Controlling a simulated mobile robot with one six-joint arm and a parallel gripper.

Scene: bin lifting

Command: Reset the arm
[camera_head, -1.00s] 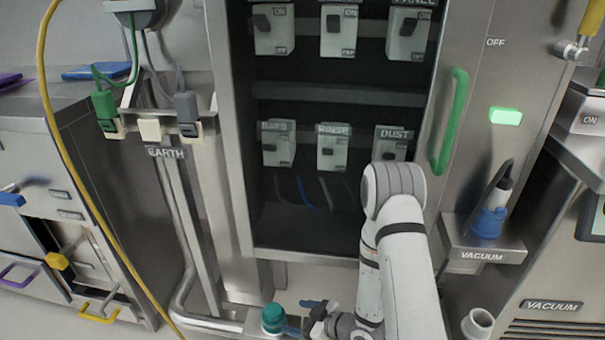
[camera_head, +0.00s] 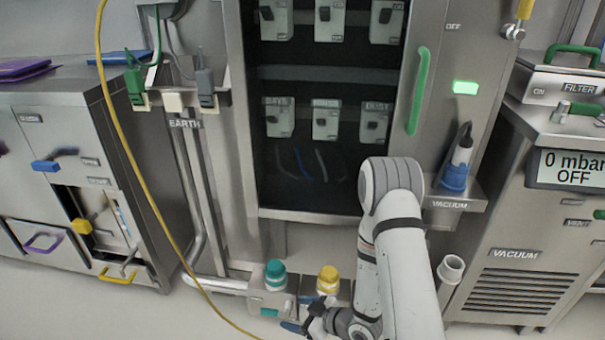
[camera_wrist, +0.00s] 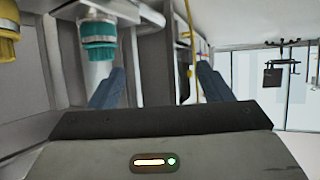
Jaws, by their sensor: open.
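My arm is folded in the lower middle of the head view, in front of the open electrical cabinet (camera_head: 262,200). My gripper (camera_head: 292,326) is low at the bottom edge of that view, partly hidden by my own wrist. In the wrist view the two blue fingers of my gripper (camera_wrist: 158,88) stand wide apart with nothing between them. The teal-capped fitting (camera_head: 275,274) is just above the gripper in the head view. It shows at the upper left in the wrist view (camera_wrist: 98,38), beyond the left finger. I cannot tell how close the finger is to it.
A yellow-capped fitting (camera_head: 328,279) stands beside the teal one. A yellow hose (camera_head: 150,190) hangs down on the left. The vacuum unit (camera_head: 515,270) stands at right, a drawer cabinet (camera_head: 130,200) at left. Open floor shows at lower left.

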